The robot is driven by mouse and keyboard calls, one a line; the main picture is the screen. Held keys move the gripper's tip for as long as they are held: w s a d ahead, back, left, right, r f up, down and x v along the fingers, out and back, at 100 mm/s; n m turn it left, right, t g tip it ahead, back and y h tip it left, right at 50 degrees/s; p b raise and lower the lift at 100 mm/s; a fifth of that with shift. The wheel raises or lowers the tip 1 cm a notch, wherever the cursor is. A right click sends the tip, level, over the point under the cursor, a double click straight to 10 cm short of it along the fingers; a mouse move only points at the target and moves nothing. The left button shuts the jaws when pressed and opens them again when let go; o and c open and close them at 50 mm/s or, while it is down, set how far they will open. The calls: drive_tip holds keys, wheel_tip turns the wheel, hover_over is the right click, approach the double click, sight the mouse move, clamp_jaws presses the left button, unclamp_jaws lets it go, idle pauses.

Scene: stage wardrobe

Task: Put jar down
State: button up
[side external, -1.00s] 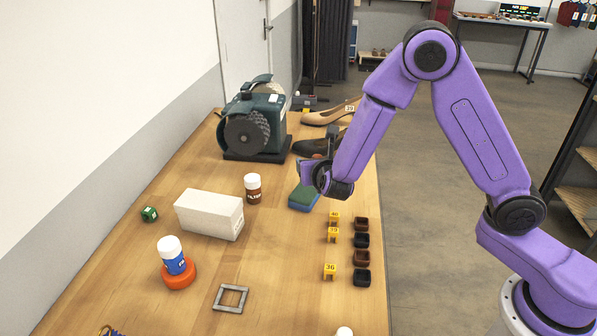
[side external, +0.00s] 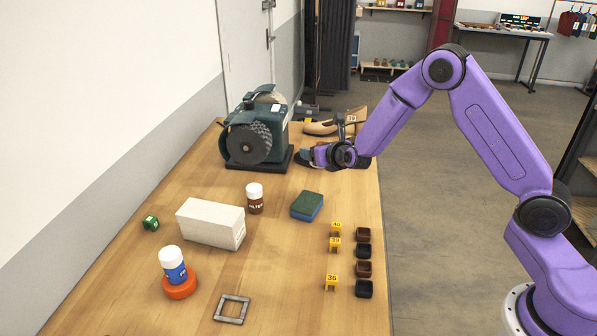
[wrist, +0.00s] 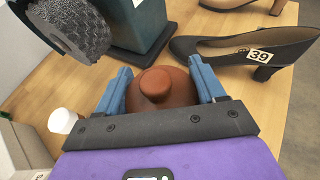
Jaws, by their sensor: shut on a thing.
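My gripper (wrist: 160,85) is shut on a reddish-brown jar (wrist: 158,84) with a round knob on top, seen from above between the blue fingers in the wrist view. In the side view my gripper (side external: 308,156) is at the far part of the table, right of the grinder and in front of the shoes. The jar cannot be made out clearly there, and its underside is hidden, so I cannot tell whether it touches the table.
The grinder (side external: 255,138) stands close on the left. A dark shoe (wrist: 225,50) tagged 39 lies right of the jar. A sponge (side external: 307,206), a white-capped bottle (side external: 255,200) and a white block (side external: 210,223) are nearer. Bare wood shows between the sponge and grinder.

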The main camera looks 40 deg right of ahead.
drive_tip(key=a+x, duration=0.1)
drive_tip(key=x, duration=0.4)
hover_over(298, 178)
wheel_tip(298, 178, down, 5)
drive_tip(key=shift+s+f, duration=0.15)
drive_tip(key=shift+f, duration=0.05)
drive_tip(key=shift+d+f, duration=0.1)
drive_tip(key=shift+f, duration=0.1)
drive_tip(key=shift+w+f, duration=0.15)
drive_tip(key=shift+f, duration=0.65)
drive_tip(key=shift+w+f, duration=0.15)
drive_tip(key=shift+f, duration=0.65)
drive_tip(key=shift+f, duration=0.1)
drive_tip(key=o, duration=1.6)
drive_tip(key=shift+f, duration=0.1)
